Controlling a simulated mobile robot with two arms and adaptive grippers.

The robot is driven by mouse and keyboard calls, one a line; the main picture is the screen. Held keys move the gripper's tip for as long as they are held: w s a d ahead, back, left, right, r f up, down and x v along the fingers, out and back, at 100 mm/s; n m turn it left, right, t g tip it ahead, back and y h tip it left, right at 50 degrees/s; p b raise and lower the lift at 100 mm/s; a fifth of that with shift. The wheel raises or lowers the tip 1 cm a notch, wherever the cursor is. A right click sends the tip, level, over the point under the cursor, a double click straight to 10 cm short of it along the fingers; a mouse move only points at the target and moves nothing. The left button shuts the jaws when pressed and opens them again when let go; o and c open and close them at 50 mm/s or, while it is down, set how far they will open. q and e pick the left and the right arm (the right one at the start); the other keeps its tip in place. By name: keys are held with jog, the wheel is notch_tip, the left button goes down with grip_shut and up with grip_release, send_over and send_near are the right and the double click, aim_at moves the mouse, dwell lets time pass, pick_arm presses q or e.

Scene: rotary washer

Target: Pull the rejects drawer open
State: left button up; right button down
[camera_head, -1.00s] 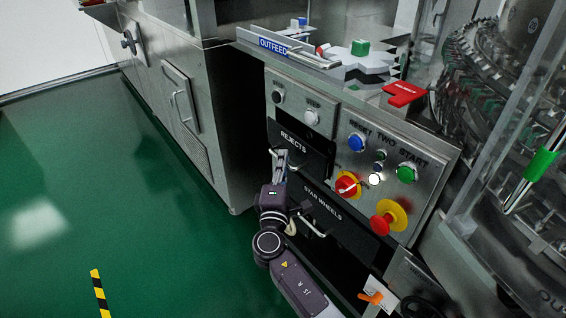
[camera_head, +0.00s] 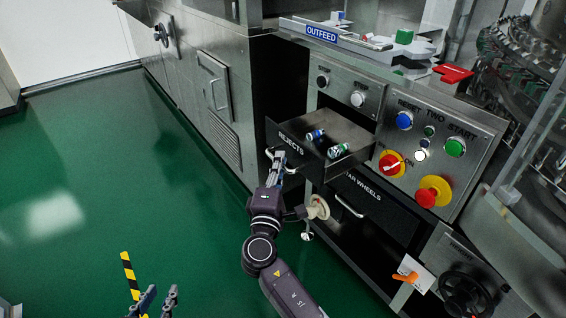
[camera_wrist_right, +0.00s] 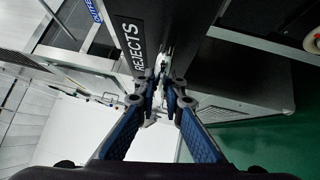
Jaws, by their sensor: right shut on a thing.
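The rejects drawer (camera_head: 310,160), black-fronted with a white REJECTS label, stands pulled out from the steel cabinet. My right gripper (camera_head: 276,162) is shut on the drawer's bar handle (camera_head: 290,169) at the front. In the right wrist view, the fingertips (camera_wrist_right: 164,88) close around the handle just by the dark drawer front (camera_wrist_right: 175,30). My left gripper (camera_head: 158,298) is at the bottom left edge, its two fingers apart and empty, away from the drawer.
The closed star wheels drawer (camera_head: 375,205) lies below. A control panel with a blue button (camera_head: 404,120), a green button (camera_head: 455,147) and a red emergency stop (camera_head: 428,195) is to the right.

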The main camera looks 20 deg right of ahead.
jog(key=shift+f, duration=0.1)
jog(key=c, duration=2)
grip_release()
jog(key=v, duration=1.2)
